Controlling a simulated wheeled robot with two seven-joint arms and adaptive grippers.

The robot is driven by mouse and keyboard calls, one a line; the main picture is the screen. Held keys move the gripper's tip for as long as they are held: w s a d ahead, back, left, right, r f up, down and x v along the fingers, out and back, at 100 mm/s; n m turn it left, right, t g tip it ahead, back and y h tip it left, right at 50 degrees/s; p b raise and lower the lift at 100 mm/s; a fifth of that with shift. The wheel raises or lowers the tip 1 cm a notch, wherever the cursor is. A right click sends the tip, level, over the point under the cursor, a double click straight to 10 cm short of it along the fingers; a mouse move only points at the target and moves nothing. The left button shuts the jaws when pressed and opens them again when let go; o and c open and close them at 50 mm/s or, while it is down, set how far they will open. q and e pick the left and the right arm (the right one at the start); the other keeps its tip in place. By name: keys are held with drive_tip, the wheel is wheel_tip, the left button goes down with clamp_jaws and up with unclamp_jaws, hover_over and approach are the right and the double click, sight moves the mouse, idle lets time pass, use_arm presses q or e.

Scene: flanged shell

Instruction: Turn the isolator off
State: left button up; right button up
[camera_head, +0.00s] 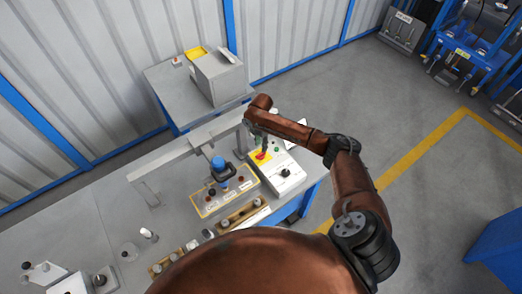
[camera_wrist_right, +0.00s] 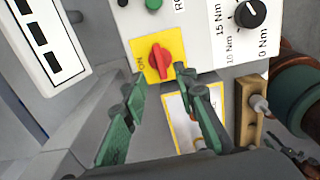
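The isolator is a red rotary knob (camera_wrist_right: 160,60) on a yellow plate (camera_wrist_right: 174,40), on the face of a white control box (camera_head: 284,178). The word ON shows on the plate left of the knob. In the head view the red knob (camera_head: 261,156) is partly covered by my right gripper (camera_head: 262,143). In the right wrist view my right gripper (camera_wrist_right: 160,73) has its two green fingers apart. Its fingertips are near the lower part of the yellow plate, one on each side of the knob. I cannot tell whether they touch it. My left gripper is not in view.
The box also has a black dial (camera_wrist_right: 250,13) marked in Nm and a green button (camera_wrist_right: 153,3). A yellow-edged board (camera_head: 210,205) with a blue-topped device (camera_head: 218,165) lies to the left. A grey frame (camera_head: 180,152) stands behind on the bench.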

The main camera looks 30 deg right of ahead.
sight(261, 153)
wheel_tip(261, 153, up, 6)
drive_tip(key=shift+f, duration=0.15)
idle(0.6)
